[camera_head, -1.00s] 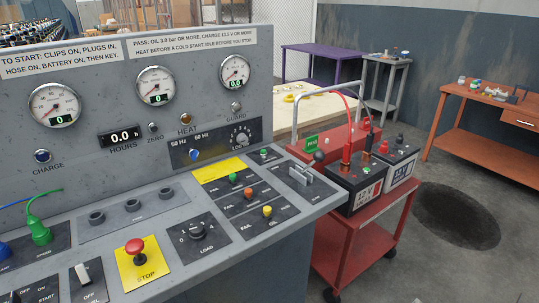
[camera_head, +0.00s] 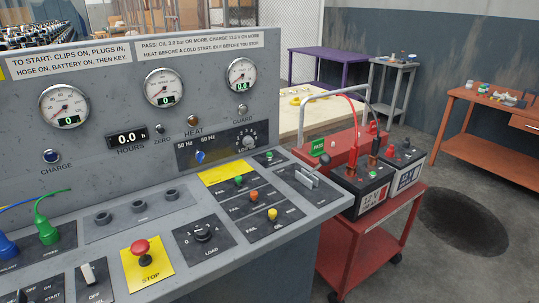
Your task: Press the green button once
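A small green button (camera_head: 238,181) stands on the sloping desk of the grey control console (camera_head: 215,98), just below a yellow label plate. An orange button (camera_head: 253,196) and a yellow button (camera_head: 272,214) stand in line below it. A second, smaller green button or lamp (camera_head: 269,155) sits on a dark plate farther back and to the right. I cannot tell whether any of them is pressed. Neither of my grippers shows in the head view.
A red STOP mushroom button (camera_head: 141,248) and black LOAD knob (camera_head: 203,233) sit in front. A grey lever (camera_head: 311,175) stands to the right. Green (camera_head: 46,229) and blue plugs are at left. A red cart (camera_head: 370,246) with batteries stands close to the console's right end.

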